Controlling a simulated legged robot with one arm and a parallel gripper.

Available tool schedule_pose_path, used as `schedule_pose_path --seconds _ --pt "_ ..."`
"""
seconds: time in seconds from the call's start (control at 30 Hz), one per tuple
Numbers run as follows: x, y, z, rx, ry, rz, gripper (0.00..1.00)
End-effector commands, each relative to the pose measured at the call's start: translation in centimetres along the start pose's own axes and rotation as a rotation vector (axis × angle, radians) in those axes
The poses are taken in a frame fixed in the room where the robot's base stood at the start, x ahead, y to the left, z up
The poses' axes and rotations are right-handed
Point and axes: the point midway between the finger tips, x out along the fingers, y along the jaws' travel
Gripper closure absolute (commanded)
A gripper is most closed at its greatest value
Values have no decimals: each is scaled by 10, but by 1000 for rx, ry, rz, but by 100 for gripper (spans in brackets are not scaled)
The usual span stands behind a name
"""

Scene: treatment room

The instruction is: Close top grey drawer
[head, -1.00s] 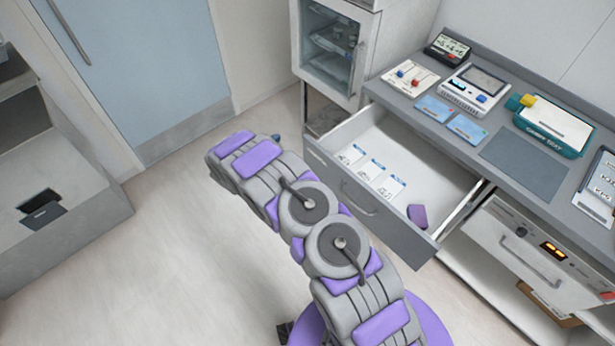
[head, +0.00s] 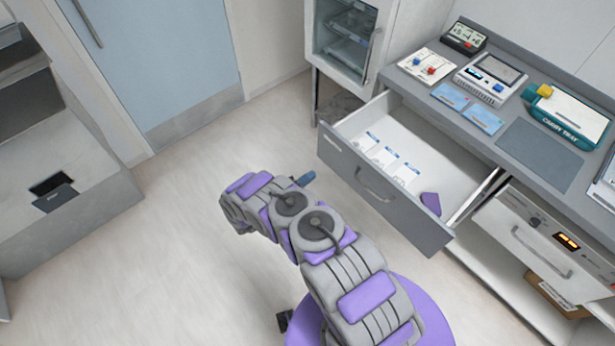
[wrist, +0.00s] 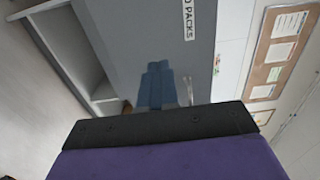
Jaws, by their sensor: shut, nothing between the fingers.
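The top grey drawer (head: 393,213) stands pulled out from under the counter in the head view, with its bar handle (head: 375,186) on the front. Inside it lie several white packs (head: 388,157) and a purple item (head: 430,203). My gripper (head: 305,179) is in front of the drawer, left of the handle, its blue tip partly hidden behind my arm. In the wrist view my blue fingers (wrist: 157,85) are together and empty, pointing at a grey panel (wrist: 150,35) with a label (wrist: 188,20) ending in "PACKS". I cannot tell whether they touch it.
The counter (head: 533,150) above holds several devices and cards. A lower drawer unit (head: 540,240) with an orange display sits to the right. A glass-front cabinet (head: 345,45) stands behind. The floor (head: 200,250) on the left is clear.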

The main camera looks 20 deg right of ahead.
Motion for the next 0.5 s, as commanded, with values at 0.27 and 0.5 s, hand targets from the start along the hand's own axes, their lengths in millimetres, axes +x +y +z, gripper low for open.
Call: schedule_pose_path --seconds 0.27,0.5 --pt "54 1 1 1 4 -6 100" --pt "92 1 1 0 3 -4 100"
